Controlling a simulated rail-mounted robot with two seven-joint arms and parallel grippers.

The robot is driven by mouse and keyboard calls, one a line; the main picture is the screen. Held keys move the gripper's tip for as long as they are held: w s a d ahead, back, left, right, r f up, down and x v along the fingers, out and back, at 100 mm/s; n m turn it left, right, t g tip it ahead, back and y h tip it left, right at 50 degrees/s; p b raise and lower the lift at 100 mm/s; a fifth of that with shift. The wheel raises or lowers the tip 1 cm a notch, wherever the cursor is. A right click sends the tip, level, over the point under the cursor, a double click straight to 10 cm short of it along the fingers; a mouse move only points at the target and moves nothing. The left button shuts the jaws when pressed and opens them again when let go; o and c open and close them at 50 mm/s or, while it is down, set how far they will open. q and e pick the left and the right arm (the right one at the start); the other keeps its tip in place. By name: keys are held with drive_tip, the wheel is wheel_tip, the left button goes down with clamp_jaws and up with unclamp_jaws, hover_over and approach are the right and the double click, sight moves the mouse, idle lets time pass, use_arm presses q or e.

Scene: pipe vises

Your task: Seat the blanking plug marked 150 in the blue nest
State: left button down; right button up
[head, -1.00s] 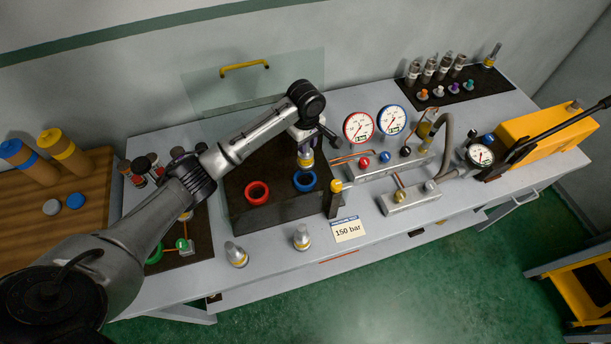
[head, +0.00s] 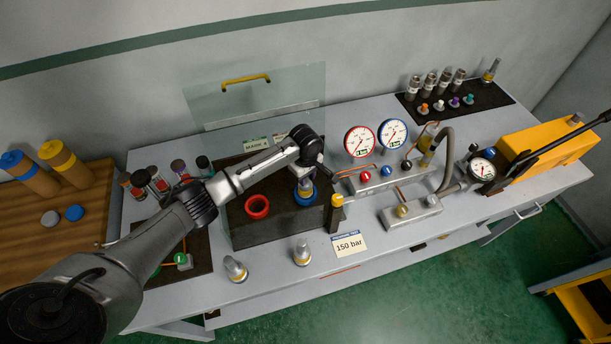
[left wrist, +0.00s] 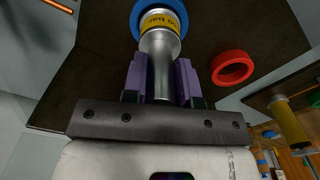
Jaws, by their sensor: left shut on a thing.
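My left gripper (head: 306,172) is shut on a silver plug (head: 305,186) with a yellow band. In the left wrist view, the purple-padded fingers (left wrist: 161,78) grip the plug's silver body (left wrist: 162,50). The plug's far end is at the blue nest (head: 312,200), a ring on a dark block. The ring also shows in the left wrist view (left wrist: 135,22). I cannot tell how deep the plug sits. My right gripper is not in view.
A red ring nest (head: 257,207) is left of the blue one. Two similar plugs (head: 235,269) (head: 302,253) stand at the table's front. A card (head: 349,246) reads "150 bar". A clear panel (head: 230,100) stands behind the block; gauges (head: 360,141) and fittings are to the right.

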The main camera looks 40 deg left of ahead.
use_arm(q)
drive_tip(key=c, duration=0.9)
unclamp_jaws()
drive_tip(key=shift+f, duration=0.1)
wheel_tip(320, 180, up, 12)
drive_tip(key=shift+w+r+p, duration=0.1)
drive_tip(key=shift+r+p, duration=0.1)
drive_tip(key=shift+p, duration=0.25)
